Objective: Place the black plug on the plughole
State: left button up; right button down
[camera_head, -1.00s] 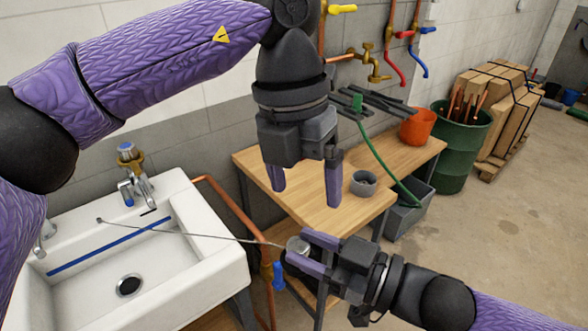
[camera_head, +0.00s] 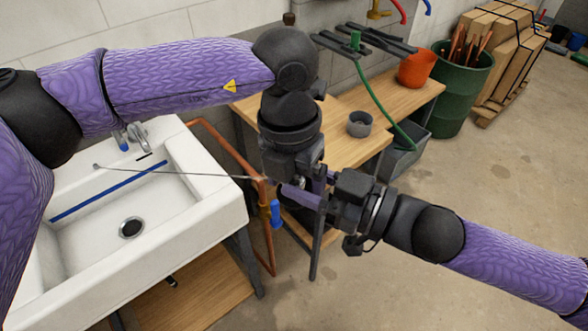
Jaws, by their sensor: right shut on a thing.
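The white sink (camera_head: 215,207) stands at the left, with the round dark plughole (camera_head: 131,228) in its basin floor. A thin chain (camera_head: 180,174) runs taut from the sink's back ledge to my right gripper (camera_head: 302,192). That gripper is shut at the chain's end, to the right of the sink and clear of the basin. The black plug is mostly hidden there by the two grippers. My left gripper (camera_head: 305,178) points down right above the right gripper's fingers and overlaps them in the view. Its fingertips are largely hidden, so its opening is unclear.
A copper pipe (camera_head: 256,165) with a blue valve handle (camera_head: 276,213) runs between the sink and the wooden workbench (camera_head: 405,107). A grey cup (camera_head: 360,124) and an orange bucket (camera_head: 416,69) stand on the bench. A blue strip (camera_head: 110,190) lies along the sink basin.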

pick_arm(q)
grip_shut()
pick_arm(e)
jog(key=shift+c, duration=1.1)
grip_release()
jog(key=shift+d, duration=0.1)
